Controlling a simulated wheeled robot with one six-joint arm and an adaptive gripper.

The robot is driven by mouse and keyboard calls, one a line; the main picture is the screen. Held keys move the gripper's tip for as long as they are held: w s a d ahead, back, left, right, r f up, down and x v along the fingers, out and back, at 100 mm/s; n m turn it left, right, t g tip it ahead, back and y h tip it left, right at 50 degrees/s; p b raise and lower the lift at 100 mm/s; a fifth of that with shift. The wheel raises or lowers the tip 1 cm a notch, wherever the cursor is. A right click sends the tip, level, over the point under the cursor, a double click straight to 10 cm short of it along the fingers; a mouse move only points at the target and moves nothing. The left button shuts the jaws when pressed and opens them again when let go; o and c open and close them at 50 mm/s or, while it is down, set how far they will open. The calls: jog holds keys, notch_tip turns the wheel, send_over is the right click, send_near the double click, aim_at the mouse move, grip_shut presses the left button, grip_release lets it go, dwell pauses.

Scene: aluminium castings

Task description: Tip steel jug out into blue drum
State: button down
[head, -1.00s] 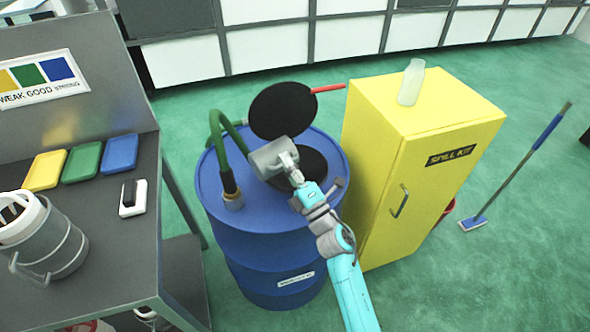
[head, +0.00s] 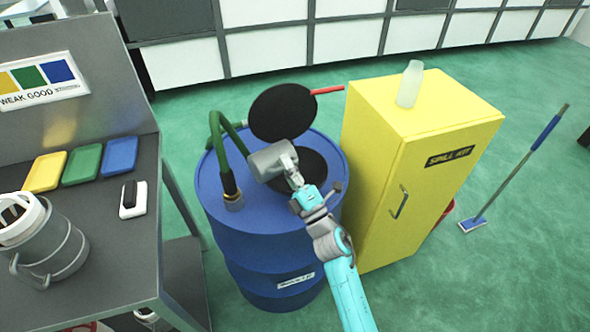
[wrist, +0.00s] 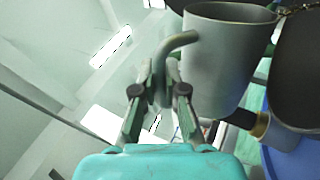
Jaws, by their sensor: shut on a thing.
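The steel jug (head: 272,160) is over the top of the blue drum (head: 262,251), beside the drum's dark round opening (head: 312,166). It lies tilted well over in the head view. My gripper (wrist: 159,92) is shut on the jug's handle in the wrist view, where the grey jug body (wrist: 222,60) fills the upper right and its mouth rim shows at the top. The drum's black lid (head: 283,112) stands raised behind the opening. I cannot see the jug's contents or any stream from it.
A green hose (head: 217,150) rises from a fitting on the drum's left. A yellow spill kit cabinet (head: 375,180) with a clear bottle (head: 410,84) stands close on the right. At left, a grey bench (head: 115,235) holds coloured trays and a large metal container (head: 45,240).

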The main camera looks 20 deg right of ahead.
jog(key=shift+w+d+f+m+t+h+b, duration=0.15)
jog(key=shift+d+m+h, duration=0.15)
jog(key=shift+m, duration=0.25)
jog(key=shift+d+f+m+t+h+b, duration=0.1)
jog(key=shift+d+f+m+h+b, duration=0.05)
jog(key=shift+m+h, duration=0.3)
jog(key=shift+w+d+f+m+t+h+b, duration=0.15)
jog(key=shift+d+m+h, duration=0.1)
jog(key=shift+m, duration=0.35)
jog(key=shift+d+m+h, duration=0.2)
jog(key=shift+m+h, duration=0.2)
